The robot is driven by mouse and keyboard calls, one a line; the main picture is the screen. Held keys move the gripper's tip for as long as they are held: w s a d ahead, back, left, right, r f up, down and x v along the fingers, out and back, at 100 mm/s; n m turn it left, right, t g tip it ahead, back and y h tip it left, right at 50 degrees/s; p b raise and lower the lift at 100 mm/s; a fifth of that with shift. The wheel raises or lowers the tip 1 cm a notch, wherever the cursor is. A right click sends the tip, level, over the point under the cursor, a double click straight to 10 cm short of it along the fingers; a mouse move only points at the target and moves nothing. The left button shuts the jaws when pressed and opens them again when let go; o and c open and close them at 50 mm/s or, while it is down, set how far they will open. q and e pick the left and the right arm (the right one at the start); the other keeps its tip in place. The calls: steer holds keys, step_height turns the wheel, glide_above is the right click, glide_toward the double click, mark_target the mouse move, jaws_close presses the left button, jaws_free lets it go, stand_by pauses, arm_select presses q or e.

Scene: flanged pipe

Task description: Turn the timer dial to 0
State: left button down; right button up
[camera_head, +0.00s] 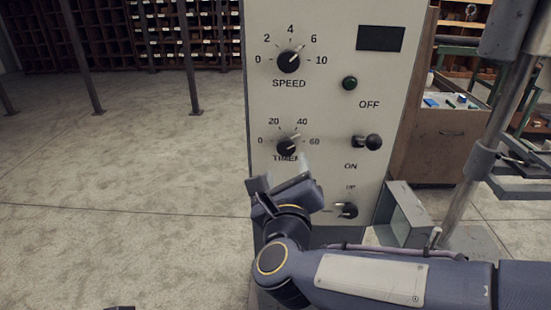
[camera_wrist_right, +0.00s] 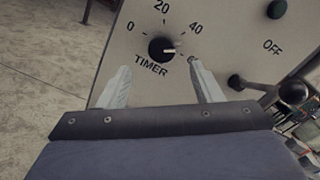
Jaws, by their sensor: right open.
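The timer dial (camera_head: 288,146) is a black round knob on the pale control panel (camera_head: 335,110), with a scale from 0 at left to 60 at right. Its light pointer line points up and right, between 40 and 60. In the right wrist view the dial (camera_wrist_right: 162,49) shows between and beyond the two fingertips. My right gripper (camera_head: 281,170) is open and empty, just below the dial and in front of the panel. The fingers appear apart from the dial. One finger partly covers the TIMER label in the head view.
The speed dial (camera_head: 289,61) is above the timer dial. An ON/OFF lever (camera_head: 372,142) and a lower knob (camera_head: 347,210) are to the right. A grey open box (camera_head: 403,216) sits at the panel's right side. The floor at left is clear.

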mark_target(286, 149)
steer(key=shift+m, duration=0.3)
steer(key=w+p, duration=0.2)
steer(key=w, duration=0.5)
steer(key=shift+w, duration=0.3)
steer(key=c, duration=1)
